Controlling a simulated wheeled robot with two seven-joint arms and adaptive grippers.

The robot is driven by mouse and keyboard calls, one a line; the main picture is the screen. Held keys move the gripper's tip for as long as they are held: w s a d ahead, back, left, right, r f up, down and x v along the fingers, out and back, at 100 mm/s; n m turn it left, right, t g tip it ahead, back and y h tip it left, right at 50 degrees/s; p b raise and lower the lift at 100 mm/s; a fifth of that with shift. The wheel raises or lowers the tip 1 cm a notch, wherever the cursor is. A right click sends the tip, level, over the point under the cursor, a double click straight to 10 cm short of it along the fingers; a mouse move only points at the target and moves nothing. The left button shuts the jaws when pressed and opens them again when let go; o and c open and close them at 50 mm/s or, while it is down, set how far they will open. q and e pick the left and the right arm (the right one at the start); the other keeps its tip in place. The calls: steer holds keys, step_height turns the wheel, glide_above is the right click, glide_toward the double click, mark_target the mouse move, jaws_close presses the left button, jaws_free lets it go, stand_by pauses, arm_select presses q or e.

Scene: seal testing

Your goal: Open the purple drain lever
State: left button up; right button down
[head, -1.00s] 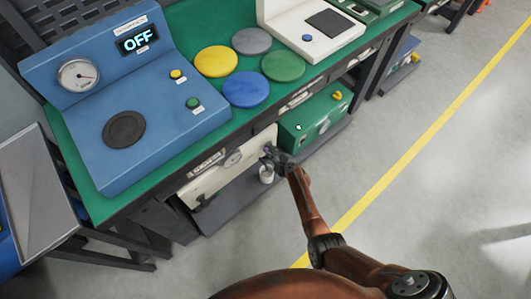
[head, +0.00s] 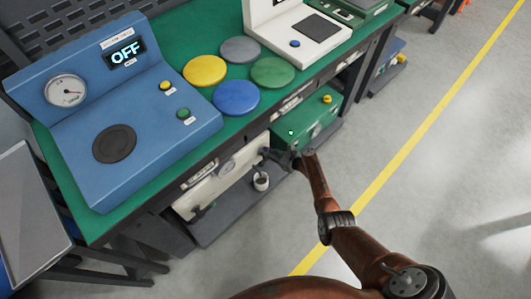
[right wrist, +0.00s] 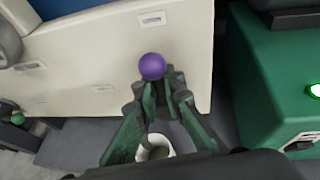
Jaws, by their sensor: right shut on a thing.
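The purple drain lever shows as a round purple knob (right wrist: 152,67) at the lower right front of a white panel (right wrist: 100,55) in the right wrist view. My right gripper (right wrist: 162,85) is shut on the lever, its dark green-grey fingers close together just below the knob. In the head view, the right gripper (head: 274,156) is at the right end of the white machine (head: 222,186) under the bench, and the knob is too small or hidden to make out there. My left gripper is not in view.
A white cup (head: 261,181) stands on the lower shelf below the right gripper. A green machine (head: 306,120) stands close to the right. The green-topped bench (head: 165,65) overhangs with several coloured discs. The floor to the right is open.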

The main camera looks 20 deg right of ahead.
steer(key=shift+d, duration=0.1)
stand_by(0.4)
steer(key=c, duration=2)
jaws_free()
steer(key=v, duration=1.2)
steer(key=shift+f, duration=0.1)
